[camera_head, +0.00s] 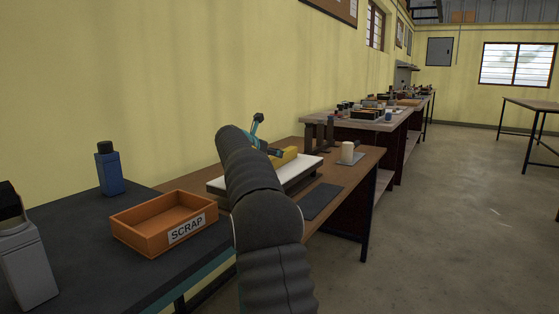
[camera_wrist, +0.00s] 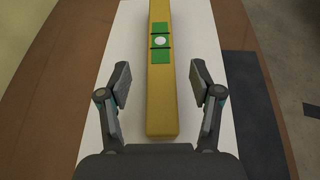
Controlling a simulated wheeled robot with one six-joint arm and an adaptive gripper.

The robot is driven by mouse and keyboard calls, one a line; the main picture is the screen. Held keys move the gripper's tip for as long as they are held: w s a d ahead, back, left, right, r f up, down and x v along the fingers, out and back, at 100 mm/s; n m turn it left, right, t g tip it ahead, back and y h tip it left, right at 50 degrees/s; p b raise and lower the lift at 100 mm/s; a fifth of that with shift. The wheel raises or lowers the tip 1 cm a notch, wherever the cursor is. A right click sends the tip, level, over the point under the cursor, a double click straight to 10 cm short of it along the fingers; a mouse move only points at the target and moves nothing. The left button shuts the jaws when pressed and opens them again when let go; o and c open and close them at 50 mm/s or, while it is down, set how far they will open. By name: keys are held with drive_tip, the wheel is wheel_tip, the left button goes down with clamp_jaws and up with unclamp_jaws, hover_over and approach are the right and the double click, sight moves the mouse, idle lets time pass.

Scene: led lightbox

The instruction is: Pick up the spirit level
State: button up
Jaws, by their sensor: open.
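The spirit level is a long yellow bar (camera_wrist: 161,108) with a green patch and a pale round spot. In the wrist view it lies lengthwise on a white lightbox panel (camera_wrist: 208,32). In the head view a small part of the yellow level (camera_head: 284,157) shows on the white panel (camera_head: 302,172), the rest hidden behind my arm. My gripper (camera_wrist: 159,83) is open, with one finger to each side of the level and gaps between. It appears above the level, and nothing is between its pads except the bar below. In the head view my gripper is mostly hidden by my arm.
An orange bin marked SCRAP (camera_head: 166,221) and a blue bottle (camera_head: 110,170) stand on the dark bench at left. A pale cup (camera_head: 347,153) and a dark mat (camera_head: 322,201) lie right of the lightbox. More cluttered benches stand behind.

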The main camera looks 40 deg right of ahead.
drive_tip(key=x, duration=0.4)
drive_tip(key=shift+f, duration=0.2)
clamp_jaws()
drive_tip(key=shift+r, duration=0.1)
wheel_tip(320, 180, up, 9)
drive_tip(key=shift+w+d+f+p, duration=0.1)
drive_tip(key=shift+f+p, duration=0.05)
drive_tip(key=shift+p, duration=0.25)
drive_tip(key=shift+r, duration=0.55)
